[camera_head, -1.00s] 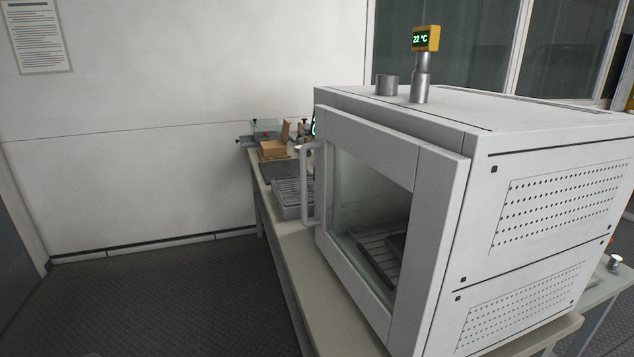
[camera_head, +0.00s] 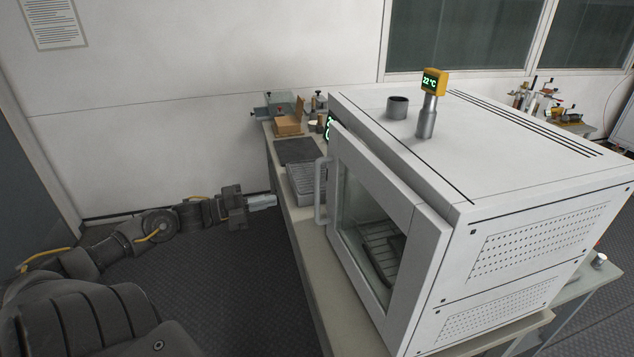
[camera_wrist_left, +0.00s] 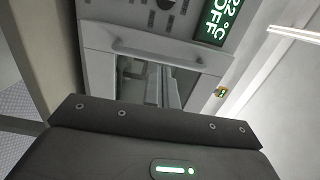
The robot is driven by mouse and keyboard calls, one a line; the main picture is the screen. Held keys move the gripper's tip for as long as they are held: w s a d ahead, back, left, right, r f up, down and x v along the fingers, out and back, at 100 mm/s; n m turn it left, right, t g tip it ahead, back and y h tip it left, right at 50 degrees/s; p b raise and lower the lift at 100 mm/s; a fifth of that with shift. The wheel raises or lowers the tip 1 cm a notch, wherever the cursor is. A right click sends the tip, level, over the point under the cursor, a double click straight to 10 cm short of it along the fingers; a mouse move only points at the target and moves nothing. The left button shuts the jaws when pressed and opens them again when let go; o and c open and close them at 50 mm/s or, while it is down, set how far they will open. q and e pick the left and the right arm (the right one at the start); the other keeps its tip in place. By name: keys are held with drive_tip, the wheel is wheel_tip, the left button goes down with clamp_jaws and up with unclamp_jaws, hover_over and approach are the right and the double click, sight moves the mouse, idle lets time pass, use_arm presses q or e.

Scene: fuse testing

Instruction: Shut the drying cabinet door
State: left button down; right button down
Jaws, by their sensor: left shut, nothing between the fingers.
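The drying cabinet (camera_head: 530,235) is a big white box on the bench. Its door (camera_head: 408,285) has a glass window and faces left and toward me. The door stands slightly proud of the cabinet, with a dark gap along its upper edge; how wide the gap is, I cannot tell exactly. The vertical bar handle (camera_head: 319,190) is on the door's far left edge. My left gripper (camera_head: 272,200) is shut and empty, left of the handle and apart from it. My right gripper is not in view.
A bench (camera_head: 345,315) carries the cabinet. A yellow 22 °C display (camera_head: 434,82) stands on top. The floor left of the bench is open.

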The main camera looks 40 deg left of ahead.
use_arm(q)
drive_tip(key=p+x, duration=0.5)
drive_tip(key=x, duration=0.9)
drive_tip(key=shift+r, duration=0.2)
drive_tip(key=shift+d, duration=0.1)
